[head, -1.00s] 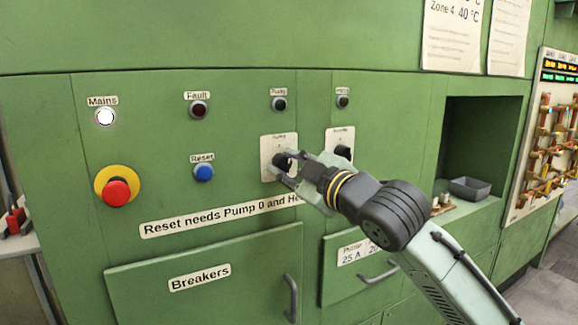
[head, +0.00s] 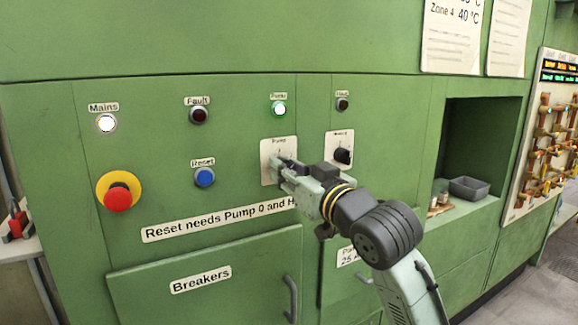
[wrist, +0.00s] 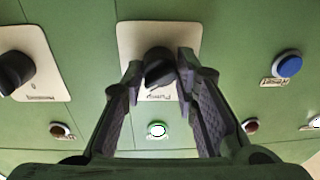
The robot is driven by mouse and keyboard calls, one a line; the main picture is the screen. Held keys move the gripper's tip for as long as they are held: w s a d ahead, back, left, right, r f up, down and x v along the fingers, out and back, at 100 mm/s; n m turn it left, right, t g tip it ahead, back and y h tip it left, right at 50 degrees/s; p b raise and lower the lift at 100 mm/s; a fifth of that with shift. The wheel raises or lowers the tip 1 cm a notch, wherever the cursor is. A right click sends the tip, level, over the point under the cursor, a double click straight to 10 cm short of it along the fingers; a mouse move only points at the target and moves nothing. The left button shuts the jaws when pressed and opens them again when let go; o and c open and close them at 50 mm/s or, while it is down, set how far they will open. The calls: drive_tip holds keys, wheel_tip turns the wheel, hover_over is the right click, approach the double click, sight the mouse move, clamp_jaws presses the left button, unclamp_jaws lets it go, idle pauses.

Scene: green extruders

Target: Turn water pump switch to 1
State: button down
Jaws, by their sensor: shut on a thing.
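The pump switch is a black rotary knob (wrist: 160,70) on a cream plate (head: 268,160) labelled "Pump" on the green panel. My gripper (head: 277,172) is at this plate and hides most of the knob in the head view. In the wrist view my gripper's two fingers (wrist: 157,82) stand on either side of the knob, shut on it. The knob looks turned at a slant there.
A second black knob (head: 342,156) sits on its own plate just right of my gripper. A blue reset button (head: 205,177), a red emergency stop (head: 118,197) and a lit white mains lamp (head: 106,123) are to the left. Cabinet handles (head: 292,298) stick out below.

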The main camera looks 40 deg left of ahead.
drive_tip(key=shift+m, duration=0.7)
drive_tip(key=shift+r, duration=0.1)
drive_tip(key=c, duration=1.3)
unclamp_jaws()
drive_tip(key=v, duration=1.2)
